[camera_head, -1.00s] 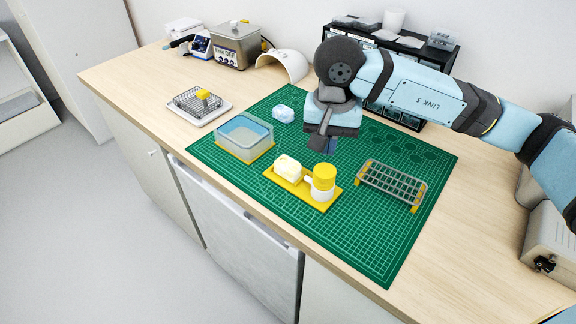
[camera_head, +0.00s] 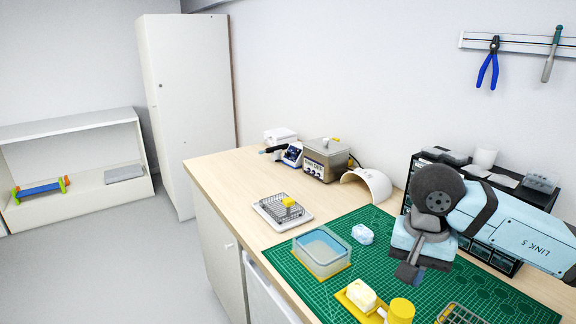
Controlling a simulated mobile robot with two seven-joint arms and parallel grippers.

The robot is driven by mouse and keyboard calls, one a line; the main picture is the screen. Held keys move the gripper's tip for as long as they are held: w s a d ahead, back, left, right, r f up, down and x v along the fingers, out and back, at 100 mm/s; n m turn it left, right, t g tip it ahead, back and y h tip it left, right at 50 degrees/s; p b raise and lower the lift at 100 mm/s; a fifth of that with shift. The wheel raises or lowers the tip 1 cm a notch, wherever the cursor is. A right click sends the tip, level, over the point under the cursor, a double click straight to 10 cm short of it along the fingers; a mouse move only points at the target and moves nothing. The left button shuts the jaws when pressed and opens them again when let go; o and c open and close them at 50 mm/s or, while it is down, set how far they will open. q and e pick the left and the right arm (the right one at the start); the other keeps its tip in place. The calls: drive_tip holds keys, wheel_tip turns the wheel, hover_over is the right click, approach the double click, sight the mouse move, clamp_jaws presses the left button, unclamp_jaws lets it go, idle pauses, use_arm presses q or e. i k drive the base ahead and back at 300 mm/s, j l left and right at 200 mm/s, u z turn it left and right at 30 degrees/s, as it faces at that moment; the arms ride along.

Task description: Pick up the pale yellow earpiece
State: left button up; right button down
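No earpiece is clear enough to name with certainty. A pale yellow-white block-like piece (camera_head: 361,294) sits on a yellow tray (camera_head: 346,304) at the front of the green mat. A small bright yellow piece (camera_head: 289,202) lies on a wire rack at the left of the bench. My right gripper (camera_head: 408,276) points down above the mat, behind and right of the pale block and apart from it. Its fingers overlap in the view, so whether it is open or shut does not show. My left gripper is out of view.
A clear bin (camera_head: 321,252) and a pale blue lump (camera_head: 362,234) are on the green mat (camera_head: 290,265). A yellow-topped jar (camera_head: 400,311) and a grey rack (camera_head: 460,314) are at the lower edge. An ultrasonic cleaner (camera_head: 326,160) and white dome (camera_head: 369,183) stand behind.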

sight(358, 293)
drive_tip(key=k+j, duration=0.3)
drive_tip(key=k, duration=0.15)
drive_tip(key=k+j, duration=0.3)
drive_tip(key=k, duration=0.1)
